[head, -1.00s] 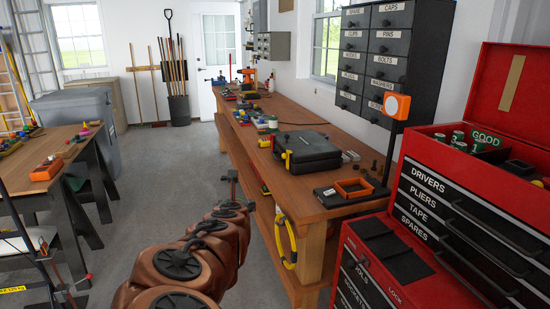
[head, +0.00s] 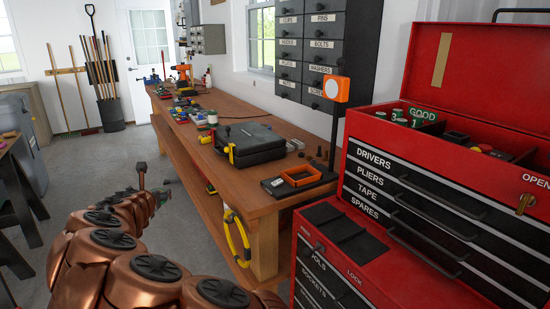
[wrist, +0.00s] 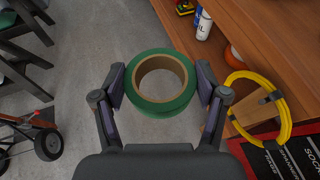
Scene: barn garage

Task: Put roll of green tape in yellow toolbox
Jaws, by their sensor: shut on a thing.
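The roll of green tape (wrist: 184,101) is a green ring with a tan cardboard core, seen in the wrist view. My gripper (wrist: 161,78) is shut on it, with one finger at each side. The floor and the bench side show beyond the roll. In the head view my gripper (head: 148,191) is small at the far end of the copper arm, over the floor left of the bench, and the roll is hard to make out there. I cannot make out a yellow toolbox in either current view.
A long wooden workbench (head: 205,183) carries a black case (head: 252,143) with yellow latches, an orange-framed tray (head: 300,177) and small items. A yellow hose loop (head: 237,240) hangs at its front end. A red tool chest (head: 430,190) stands at right.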

